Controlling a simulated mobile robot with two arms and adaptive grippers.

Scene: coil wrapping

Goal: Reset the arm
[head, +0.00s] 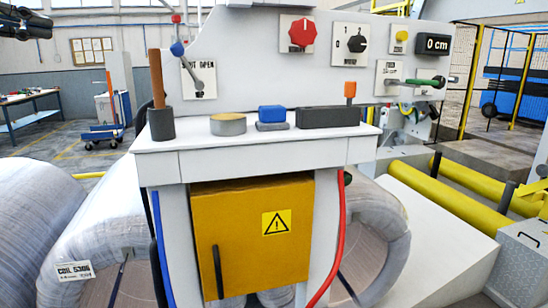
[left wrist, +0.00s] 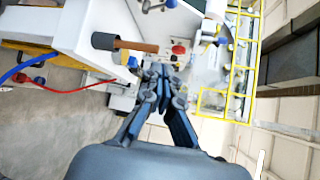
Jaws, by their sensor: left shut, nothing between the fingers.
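My left gripper (left wrist: 166,72) shows in the left wrist view, its dark fingers together and empty. It points toward the control stand but looks clear of it. In the head view a dark part of my left arm or gripper (head: 25,22) is at the top left corner, away from the stand; its fingertips are hard to make out there. My right gripper is not seen in either view. The white control stand (head: 260,158) fills the middle of the head view, with a red knob (head: 303,33) and a black knob (head: 357,45) on its panel.
On the stand's shelf are a dark cup (head: 161,124) with a brown stick, a tape roll (head: 228,125), a blue block (head: 272,114) and a black box (head: 328,117). Wrapped coils (head: 95,240) lie below left. Yellow rollers (head: 470,185) are at right. Open floor lies back left.

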